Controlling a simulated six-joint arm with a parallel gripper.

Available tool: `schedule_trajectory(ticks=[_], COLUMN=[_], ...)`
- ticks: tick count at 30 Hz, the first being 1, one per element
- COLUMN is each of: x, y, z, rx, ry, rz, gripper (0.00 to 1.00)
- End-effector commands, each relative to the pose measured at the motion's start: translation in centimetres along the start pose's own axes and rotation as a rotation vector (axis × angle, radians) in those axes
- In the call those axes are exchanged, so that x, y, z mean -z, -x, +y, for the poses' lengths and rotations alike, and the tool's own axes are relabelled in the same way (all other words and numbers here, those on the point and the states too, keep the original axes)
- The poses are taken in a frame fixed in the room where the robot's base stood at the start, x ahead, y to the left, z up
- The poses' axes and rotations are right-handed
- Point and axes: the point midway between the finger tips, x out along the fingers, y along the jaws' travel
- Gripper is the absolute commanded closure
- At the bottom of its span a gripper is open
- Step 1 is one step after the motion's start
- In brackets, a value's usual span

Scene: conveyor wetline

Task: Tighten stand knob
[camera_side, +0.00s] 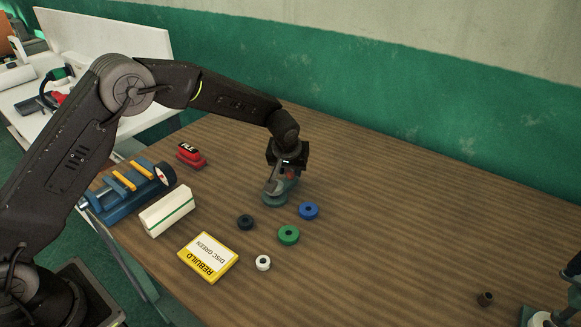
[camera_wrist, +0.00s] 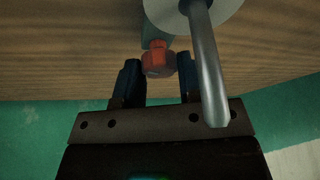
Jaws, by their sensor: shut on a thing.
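The stand (camera_side: 275,199) is a small teal piece on the wooden table, under my gripper (camera_side: 287,172) in the side view. Its red knob (camera_wrist: 158,62) shows in the wrist view between the two dark fingers of my gripper (camera_wrist: 158,68). The gripper is shut on the knob. A grey metal rod (camera_wrist: 207,65) passes just right of the right finger and hides part of it. In the side view, the wrist and fingers cover much of the stand, and only a bit of red shows.
Black (camera_side: 245,222), blue (camera_side: 308,210), green (camera_side: 288,235) and white (camera_side: 263,263) rings lie near the stand. A yellow-edged card (camera_side: 208,257), white box (camera_side: 167,211), blue fixture (camera_side: 130,190) and red block (camera_side: 190,156) are left. Table right of the stand is mostly clear.

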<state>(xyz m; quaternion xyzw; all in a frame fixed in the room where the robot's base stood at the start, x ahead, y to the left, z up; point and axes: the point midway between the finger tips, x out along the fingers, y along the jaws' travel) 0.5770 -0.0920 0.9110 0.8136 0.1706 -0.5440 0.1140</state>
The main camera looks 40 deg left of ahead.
Motion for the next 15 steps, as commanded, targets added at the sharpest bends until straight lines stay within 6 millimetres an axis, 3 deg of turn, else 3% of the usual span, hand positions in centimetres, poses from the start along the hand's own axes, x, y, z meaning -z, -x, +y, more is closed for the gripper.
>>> schedule_trajectory(ticks=[15], x=[0.1], y=[-0.05], z=[-0.21], rx=[-0.177], ry=[-0.416], rz=[0.003], gripper=[0.88])
